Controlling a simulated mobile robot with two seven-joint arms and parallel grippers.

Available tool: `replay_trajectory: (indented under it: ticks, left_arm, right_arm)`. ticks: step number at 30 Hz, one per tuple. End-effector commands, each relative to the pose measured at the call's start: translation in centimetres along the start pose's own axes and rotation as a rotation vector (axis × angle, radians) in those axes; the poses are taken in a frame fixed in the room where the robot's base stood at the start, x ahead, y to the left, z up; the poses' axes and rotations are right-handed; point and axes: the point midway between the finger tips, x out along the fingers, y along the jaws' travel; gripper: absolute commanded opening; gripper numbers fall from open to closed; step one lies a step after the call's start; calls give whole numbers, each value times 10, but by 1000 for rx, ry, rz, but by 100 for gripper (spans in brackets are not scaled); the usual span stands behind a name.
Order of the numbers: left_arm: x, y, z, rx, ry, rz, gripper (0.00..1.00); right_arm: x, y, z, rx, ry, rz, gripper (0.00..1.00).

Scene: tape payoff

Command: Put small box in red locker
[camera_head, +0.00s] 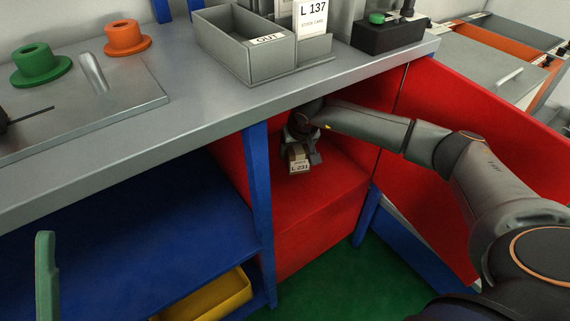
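The small box (299,165), tan with a white label "L 231", is inside the red locker (325,195) under the bench. The locker's red door (480,150) stands open to the right. My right arm reaches in past the door from the right. My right gripper (303,150) is at the small box, with its fingers at the box's sides, and looks shut on it. The box is over the red locker floor. I cannot tell whether it touches that floor.
The grey bench top (195,105) runs above the locker. It carries a grey "OUT" tray (245,60), a black box (385,37), and green (40,66) and orange (125,40) flanged spools. A blue post (258,200) borders the locker's left; a yellow bin (225,295) sits beyond it.

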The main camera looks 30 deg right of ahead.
Motion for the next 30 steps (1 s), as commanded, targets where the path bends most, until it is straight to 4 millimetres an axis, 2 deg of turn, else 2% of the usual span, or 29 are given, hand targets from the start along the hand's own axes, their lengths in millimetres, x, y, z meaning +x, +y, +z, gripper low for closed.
replay_trajectory:
  ticks: [6, 13, 19, 30]
  left_arm:
    - [-11, 7, 12, 7, -9, 5, 50]
    - [-17, 11, 19, 13, -15, 9, 50]
    - [-27, 17, 31, 23, -24, 15, 50]
    - [-28, 18, 32, 26, -28, 17, 50]
  right_arm:
    - [34, -1, 15, 0, -4, -1, 2]
    - [56, 0, 24, 0, -1, -1, 2]
    - [87, -1, 37, -1, -2, -1, 2]
    - [92, 0, 38, 0, 0, -1, 2]
